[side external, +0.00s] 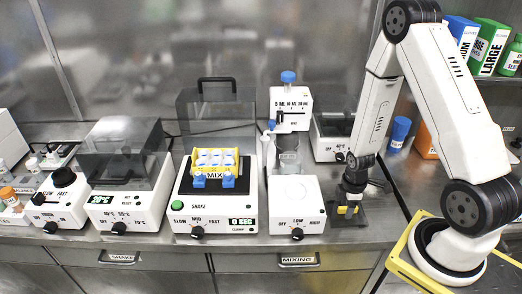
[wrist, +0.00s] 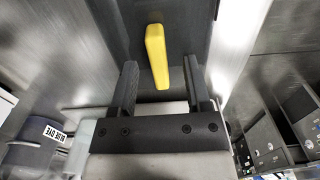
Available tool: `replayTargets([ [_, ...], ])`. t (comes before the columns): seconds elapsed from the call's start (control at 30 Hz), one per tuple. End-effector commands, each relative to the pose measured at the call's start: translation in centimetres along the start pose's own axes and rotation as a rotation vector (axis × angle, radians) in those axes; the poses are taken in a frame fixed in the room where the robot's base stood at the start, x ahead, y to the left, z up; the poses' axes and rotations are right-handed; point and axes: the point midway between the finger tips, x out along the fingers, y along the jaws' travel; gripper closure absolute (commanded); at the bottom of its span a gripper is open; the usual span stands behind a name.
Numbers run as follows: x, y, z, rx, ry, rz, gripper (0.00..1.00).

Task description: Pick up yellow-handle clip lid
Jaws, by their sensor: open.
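The yellow handle (wrist: 155,50) is a plain upright bar in the wrist view. It stands on a dark grey panel (wrist: 178,22), which looks like the clip lid. My gripper (wrist: 159,63) is open, with one black finger on each side of the handle and a visible gap on both sides. In the side view my gripper (side external: 350,207) points down at the right end of the bench, at a small yellow patch (side external: 343,210) over a dark flat piece (side external: 362,219). The fingers partly hide the handle there, and contact with it cannot be told.
A white mixer stand (side external: 295,205) stands left of my gripper. A shaker (side external: 207,205) with a yellow rack (side external: 230,160) and a lidded heater (side external: 125,200) stand farther left. A blue bottle (side external: 399,130) stands behind my arm. The bench's front edge is close.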

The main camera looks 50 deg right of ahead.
Motion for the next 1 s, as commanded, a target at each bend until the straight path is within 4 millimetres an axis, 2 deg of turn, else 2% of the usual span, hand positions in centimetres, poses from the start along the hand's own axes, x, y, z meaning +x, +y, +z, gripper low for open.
replayTargets([
  [0.6, 0.39, 0.0, -0.01, -0.001, 0.0, 0.0, 0.38],
  [0.63, 0.39, 0.0, -0.01, -0.001, 0.0, 0.0, 0.41],
  [0.8, 0.38, 0.0, -0.01, -0.001, 0.0, 0.0, 0.95],
  [0.83, 0.38, 0.0, -0.01, -0.001, 0.0, 0.0, 1.0],
  [1.0, 0.38, 0.0, -0.01, -0.001, 0.0, 0.0, 1.0],
])
